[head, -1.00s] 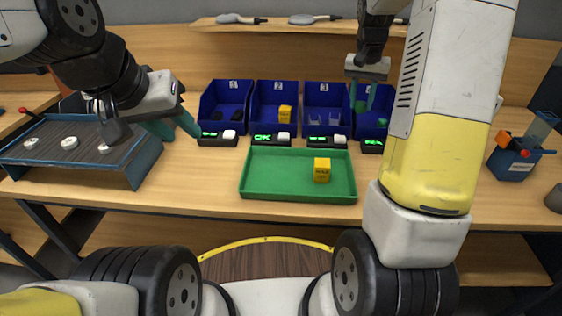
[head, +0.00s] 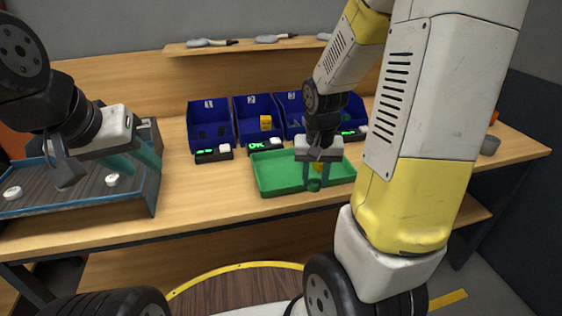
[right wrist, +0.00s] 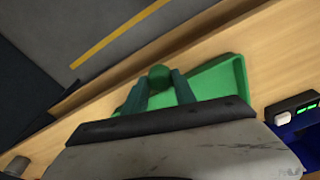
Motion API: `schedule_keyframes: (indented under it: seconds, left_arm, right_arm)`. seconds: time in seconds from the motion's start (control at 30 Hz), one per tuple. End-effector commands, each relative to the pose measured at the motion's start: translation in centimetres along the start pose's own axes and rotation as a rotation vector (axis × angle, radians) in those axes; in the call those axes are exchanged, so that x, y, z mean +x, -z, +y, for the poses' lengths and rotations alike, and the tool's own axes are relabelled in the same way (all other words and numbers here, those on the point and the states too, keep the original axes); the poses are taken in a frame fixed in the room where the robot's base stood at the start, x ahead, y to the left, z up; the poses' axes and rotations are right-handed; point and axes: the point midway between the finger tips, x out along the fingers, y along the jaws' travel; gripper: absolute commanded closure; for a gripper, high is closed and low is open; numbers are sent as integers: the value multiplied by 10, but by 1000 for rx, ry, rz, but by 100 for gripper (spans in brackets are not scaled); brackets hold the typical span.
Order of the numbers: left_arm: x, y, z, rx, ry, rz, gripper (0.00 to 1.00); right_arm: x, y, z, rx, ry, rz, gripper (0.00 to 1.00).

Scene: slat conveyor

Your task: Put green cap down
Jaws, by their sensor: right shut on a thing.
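My right gripper (head: 314,187) is shut on a small green cap (head: 314,184), low over the green tray (head: 276,184) near its front wall. In the right wrist view the cap (right wrist: 159,74) sits between the fingertips, with the tray (right wrist: 222,82) beyond. I cannot tell whether the cap touches the tray floor. A yellow block (head: 318,167) in the tray is mostly hidden behind the gripper. My left gripper (head: 148,160) is empty, its fingers apart, by the right end of the slat conveyor (head: 75,191).
Blue numbered bins (head: 211,133) stand behind the tray, with small display boxes (head: 213,155) in front. Bin 2 holds a yellow block (head: 265,122). White round parts (head: 112,180) lie on the conveyor. The table is clear between conveyor and tray.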

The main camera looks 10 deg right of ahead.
Motion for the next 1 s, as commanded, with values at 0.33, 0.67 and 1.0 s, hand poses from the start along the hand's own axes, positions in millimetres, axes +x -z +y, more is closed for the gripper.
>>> schedule_keyframes:
  seconds: [0.33, 0.67, 1.0]
  left_arm:
    - [0, 0, 0, 0, 0, 0, 64]
    - [0, 0, 0, 0, 0, 0, 64]
    - [0, 0, 0, 0, 0, 0, 64]
  right_arm:
    - [18, 70, -54, -3, -1, -1, 100]
    - [27, 111, -84, -1, 0, 0, 100]
    - [59, 114, -90, 0, -2, -4, 100]
